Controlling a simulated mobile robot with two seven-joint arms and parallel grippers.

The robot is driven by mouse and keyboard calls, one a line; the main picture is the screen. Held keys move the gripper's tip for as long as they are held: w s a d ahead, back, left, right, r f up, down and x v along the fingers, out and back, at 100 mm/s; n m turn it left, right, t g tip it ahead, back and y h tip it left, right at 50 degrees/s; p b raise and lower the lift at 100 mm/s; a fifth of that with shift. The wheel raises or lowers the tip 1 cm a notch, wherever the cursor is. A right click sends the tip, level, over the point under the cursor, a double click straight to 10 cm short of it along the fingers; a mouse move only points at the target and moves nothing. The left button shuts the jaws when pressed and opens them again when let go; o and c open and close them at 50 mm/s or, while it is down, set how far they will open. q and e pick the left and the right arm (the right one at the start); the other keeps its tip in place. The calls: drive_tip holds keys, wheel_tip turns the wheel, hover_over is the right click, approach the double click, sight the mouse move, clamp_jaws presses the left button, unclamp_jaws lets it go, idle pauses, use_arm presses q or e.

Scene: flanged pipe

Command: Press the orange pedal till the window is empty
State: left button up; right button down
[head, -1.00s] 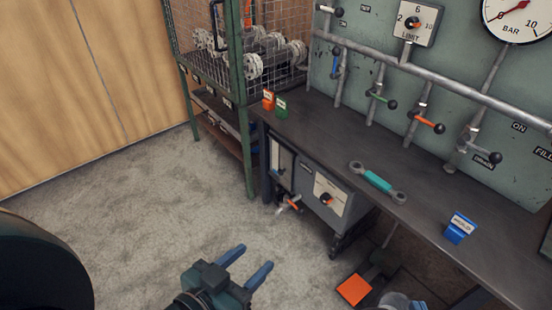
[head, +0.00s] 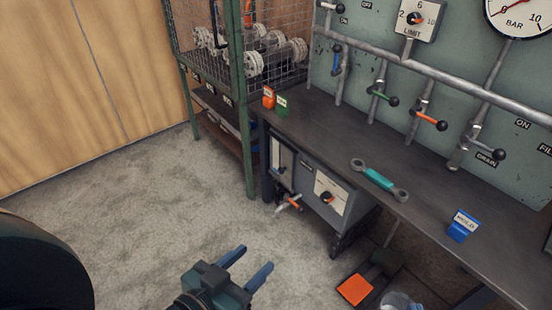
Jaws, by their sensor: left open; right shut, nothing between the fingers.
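The orange pedal (head: 355,290) sits in a dark frame on the floor, in front of the bench. A narrow upright window (head: 283,160) is on the left of the grey pump box (head: 322,191) under the bench; its level is too small to read. My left gripper (head: 245,268) is open and empty, over the floor to the left of the pedal. What seems to be my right gripper (head: 402,301) is a grey shape just right of the pedal, cut by the bottom edge. I cannot tell whether it touches the pedal.
The bench (head: 330,140) carries a teal wrench (head: 379,180), a blue box (head: 462,226) and orange and green boxes. Pipes with valve levers and a gauge (head: 515,15) are on the panel behind. A wire cage rack (head: 240,100) stands at left. The floor (head: 130,210) at left is clear.

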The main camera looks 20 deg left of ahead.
use_arm(q)
wheel_tip(320, 180, up, 5)
drive_tip(key=p, duration=0.5)
drive_tip(key=shift+f, duration=0.1)
use_arm(e)
drive_tip(key=shift+s+a+r+g, duration=0.1)
drive_tip(key=shift+s+r+g, duration=0.25)
drive_tip(key=shift+r, duration=0.35)
use_arm(q)
wheel_tip(320, 180, up, 7)
drive_tip(key=p, duration=0.7)
wheel_tip(320, 180, down, 7)
drive_tip(key=g+y+p, duration=0.1)
drive_tip(key=g+p, duration=0.2)
drive_tip(key=p, duration=0.4)
drive_tip(key=shift+w+d+m+g+p, duration=0.25)
drive_tip(key=shift+w+m+g+p, duration=0.05)
drive_tip(key=shift+m+p, duration=0.1)
use_arm(e)
drive_tip(key=shift+w+a+r+n+g+h, duration=0.15)
drive_tip(key=shift+r+g, duration=0.4)
drive_tip(key=shift+r, duration=0.3)
drive_tip(key=shift+w+r+n+g+h, duration=0.1)
drive_tip(key=shift+w+r+g+h, duration=0.1)
drive_tip(key=shift+r+g, duration=0.5)
drive_tip(key=shift+w+a+r+n+g+h, duration=0.15)
drive_tip(key=shift+r+g, duration=0.25)
drive_tip(key=shift+r, duration=0.55)
use_arm(q)
drive_tip(key=shift+a, duration=0.15)
